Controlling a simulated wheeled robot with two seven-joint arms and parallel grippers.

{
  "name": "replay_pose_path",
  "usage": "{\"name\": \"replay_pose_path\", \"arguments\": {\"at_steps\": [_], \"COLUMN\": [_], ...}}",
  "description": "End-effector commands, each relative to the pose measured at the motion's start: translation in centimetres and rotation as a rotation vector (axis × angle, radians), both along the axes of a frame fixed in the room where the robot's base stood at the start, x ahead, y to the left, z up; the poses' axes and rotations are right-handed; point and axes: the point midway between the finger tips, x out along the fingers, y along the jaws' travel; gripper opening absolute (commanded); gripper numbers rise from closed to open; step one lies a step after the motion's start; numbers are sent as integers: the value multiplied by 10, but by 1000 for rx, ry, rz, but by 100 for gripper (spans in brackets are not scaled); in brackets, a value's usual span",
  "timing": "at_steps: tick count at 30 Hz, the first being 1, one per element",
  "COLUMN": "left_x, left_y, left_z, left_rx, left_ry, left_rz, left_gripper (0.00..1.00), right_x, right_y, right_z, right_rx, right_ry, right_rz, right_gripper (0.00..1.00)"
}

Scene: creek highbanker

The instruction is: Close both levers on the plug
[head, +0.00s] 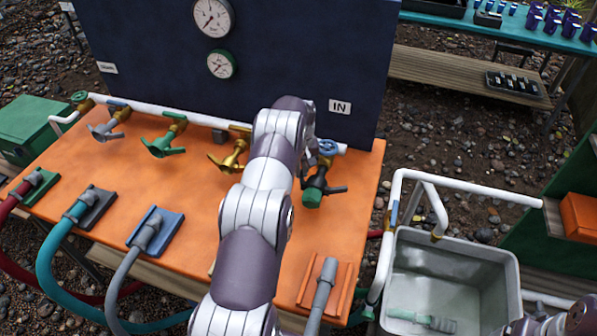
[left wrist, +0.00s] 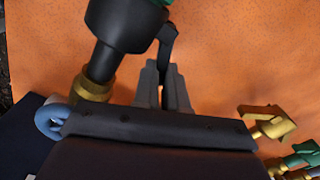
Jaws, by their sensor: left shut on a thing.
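The plug is a black fitting with a green end (head: 313,198), on the dark-bodied outlet with the blue wheel at the right end of the white pipe. Its right lever (head: 337,189) sticks out to the side. In the left wrist view the plug (left wrist: 125,22) is at the upper left. Its other lever (left wrist: 168,42), on the side facing the brass valve, reaches down to my left gripper (left wrist: 161,70), which is shut on that lever's end. In the head view my left arm hides that lever. My right gripper is not in view.
A brass valve (head: 232,155) stands left of the plug. Hose ends lie in holders along the orange bench (head: 197,210), including one in an orange holder (head: 340,290) at the front right. A dark blue panel (head: 150,55) rises behind. A grey basin (head: 480,262) stands right.

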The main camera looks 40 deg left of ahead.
Motion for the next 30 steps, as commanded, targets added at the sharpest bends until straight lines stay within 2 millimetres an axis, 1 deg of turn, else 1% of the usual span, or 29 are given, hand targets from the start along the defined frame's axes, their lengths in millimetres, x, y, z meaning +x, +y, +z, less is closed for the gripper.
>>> {"name": "replay_pose_path", "arguments": {"at_steps": [9,22,23,24,25,30], "left_x": [3,3,3,3,3,3], "left_y": [-2,-2,-2,-2,-2,-3], "left_z": [1,1,1,1,1,1], "left_rx": [1,1,1,1,2,1], "left_ry": [-1,-3,-3,-3,-2,-1], "left_rz": [-78,-85,-84,-84,-84,-84], "left_gripper": [0,0,21,34,37,37], "right_x": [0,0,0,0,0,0], "right_y": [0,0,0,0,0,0], "right_z": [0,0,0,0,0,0], "right_rx": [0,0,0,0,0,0], "right_ry": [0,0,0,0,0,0], "right_rz": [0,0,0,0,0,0], "right_gripper": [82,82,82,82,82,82]}}
